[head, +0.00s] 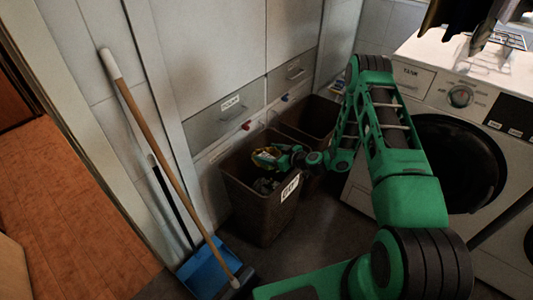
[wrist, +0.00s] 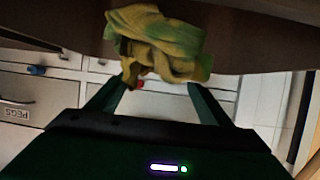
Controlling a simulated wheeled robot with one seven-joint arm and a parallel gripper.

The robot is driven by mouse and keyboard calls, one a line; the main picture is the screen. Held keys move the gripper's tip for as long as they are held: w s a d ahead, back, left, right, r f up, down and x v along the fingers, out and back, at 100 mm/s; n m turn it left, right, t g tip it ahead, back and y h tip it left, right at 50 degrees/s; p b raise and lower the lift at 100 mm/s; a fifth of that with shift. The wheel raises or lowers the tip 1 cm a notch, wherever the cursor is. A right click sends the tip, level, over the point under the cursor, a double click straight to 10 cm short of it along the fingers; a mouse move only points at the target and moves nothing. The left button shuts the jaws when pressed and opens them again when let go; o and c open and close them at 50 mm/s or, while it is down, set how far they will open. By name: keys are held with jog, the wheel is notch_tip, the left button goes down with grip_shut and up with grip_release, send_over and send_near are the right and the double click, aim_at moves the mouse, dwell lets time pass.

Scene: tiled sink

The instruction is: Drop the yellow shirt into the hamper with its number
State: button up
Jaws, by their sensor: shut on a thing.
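The yellow shirt (head: 264,157), with greenish patches, is bunched up in my gripper (head: 281,158). The gripper is at the mouth of the nearer brown hamper (head: 258,215), and the shirt shows inside the outline of its opening. In the wrist view the crumpled shirt (wrist: 158,42) is at the fingertips of my gripper (wrist: 158,84) and covers them. The nearer hamper has a white label on its front right; I cannot read its number. A second brown hamper (head: 318,115) stands behind it to the right, partly hidden by my arm.
A broom (head: 150,125) and a blue dustpan (head: 207,268) lean at the left of the nearer hamper. A white washing machine (head: 440,120) stands at the right. Grey drawers (head: 228,112) and cabinets rise behind the hampers. Dark floor is free in front.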

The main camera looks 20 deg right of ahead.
jog(key=o, duration=1.7)
jog(key=shift+o, duration=0.2)
jog(key=shift+s+d, duration=0.1)
jog(key=shift+s, duration=0.05)
jog(key=v, duration=1)
jog(key=shift+s, duration=0.15)
jog(key=shift+d+r, duration=0.1)
jog(key=shift+d, duration=0.05)
